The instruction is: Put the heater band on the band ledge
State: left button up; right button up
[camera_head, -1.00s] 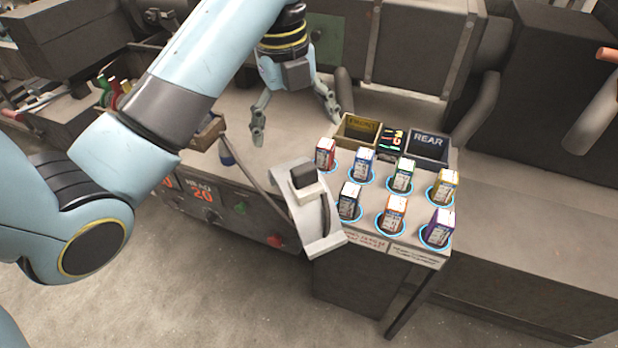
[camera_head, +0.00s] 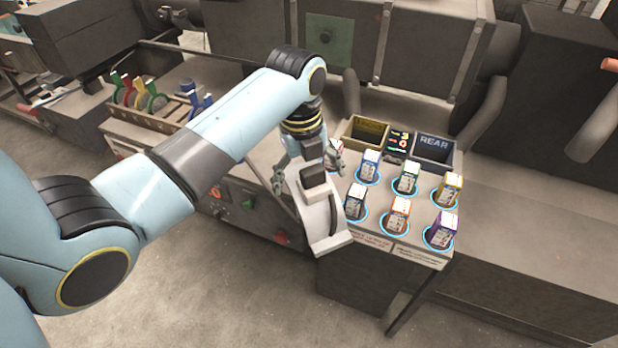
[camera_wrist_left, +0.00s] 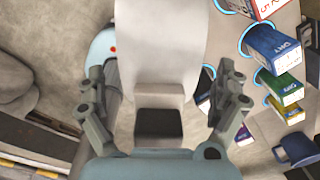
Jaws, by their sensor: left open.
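I cannot pick out a heater band or a band ledge with certainty. My left gripper (camera_head: 308,172) is open and empty over the left end of the box table. Its fingers are spread on either side of a grey-white tilted plate with a black block (camera_head: 313,178), seen from above. In the left wrist view the open left gripper (camera_wrist_left: 162,80) shows the same plate (camera_wrist_left: 165,50) between its fingers, without visible grip. Whether the fingers touch it I cannot tell. The red-labelled box (camera_head: 334,150) is partly hidden by a finger. My right gripper is not in view.
Several small boxes, such as the orange one (camera_head: 398,213) and the purple one (camera_head: 442,230), stand in blue rings. Behind them are a yellow-marked bin (camera_head: 366,131) and a REAR bin (camera_head: 433,146). A rack (camera_head: 150,120) holds coloured items at left.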

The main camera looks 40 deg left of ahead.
pick_arm(q)
jog(key=c, duration=1.7)
jog(key=shift+r, duration=0.1)
jog(key=shift+c, duration=0.2)
jog(key=shift+r, duration=0.1)
